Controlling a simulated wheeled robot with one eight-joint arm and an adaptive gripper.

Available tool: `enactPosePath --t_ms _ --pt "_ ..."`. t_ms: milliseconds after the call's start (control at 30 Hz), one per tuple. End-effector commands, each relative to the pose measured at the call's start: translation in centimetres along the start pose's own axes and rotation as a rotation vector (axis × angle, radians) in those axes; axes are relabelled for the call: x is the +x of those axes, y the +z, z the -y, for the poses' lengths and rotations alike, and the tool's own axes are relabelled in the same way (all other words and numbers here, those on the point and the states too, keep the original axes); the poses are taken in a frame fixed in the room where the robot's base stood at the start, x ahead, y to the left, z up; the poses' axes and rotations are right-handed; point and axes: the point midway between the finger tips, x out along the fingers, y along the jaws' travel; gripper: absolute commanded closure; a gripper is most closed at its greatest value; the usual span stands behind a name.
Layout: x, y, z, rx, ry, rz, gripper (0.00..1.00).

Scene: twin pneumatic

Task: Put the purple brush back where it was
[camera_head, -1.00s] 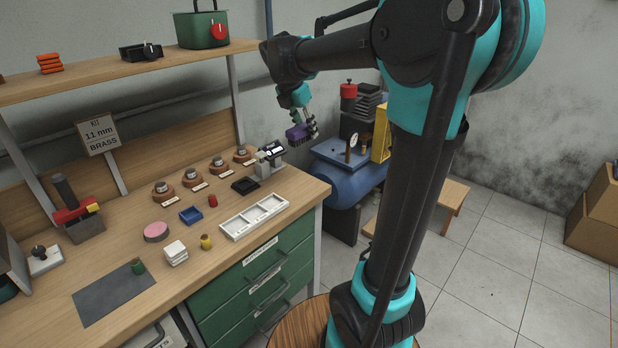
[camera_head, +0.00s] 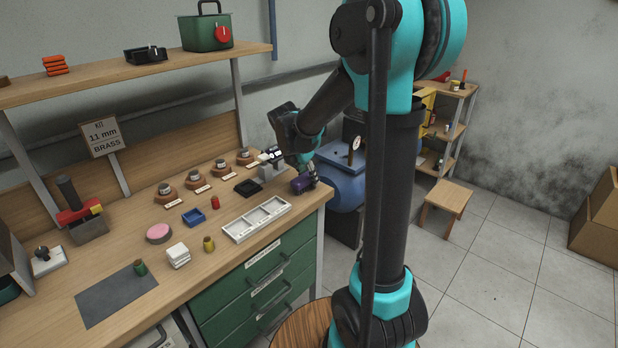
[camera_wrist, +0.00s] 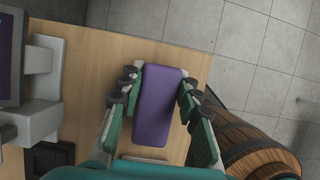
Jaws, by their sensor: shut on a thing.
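The purple brush (camera_wrist: 158,104) is a rounded purple block between the fingers of my gripper (camera_wrist: 160,90) in the wrist view. The fingers touch it on both long sides. In the head view the brush (camera_head: 301,184) is at the right end of the wooden workbench (camera_head: 307,203), just behind the white compartment tray. My gripper (camera_head: 306,176) is there, low over the bench corner. I cannot tell whether the brush touches the bench top.
The white tray (camera_head: 257,219) and a black tray (camera_head: 247,187) lie near. A grey device with a screen (camera_head: 271,165) stands to the left of the brush. A blue tank (camera_head: 347,190) stands beyond the bench's right edge. A barrel (camera_wrist: 262,150) shows in the wrist view.

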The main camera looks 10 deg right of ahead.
Motion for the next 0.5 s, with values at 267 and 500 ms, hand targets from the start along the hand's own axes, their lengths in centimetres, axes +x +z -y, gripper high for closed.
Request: enactPosePath --t_ms 267,500 --pt "0.18 -0.06 -0.01 0.000 0.000 0.000 1.00" --pt "0.40 -0.16 -0.02 0.000 0.000 0.000 0.53"
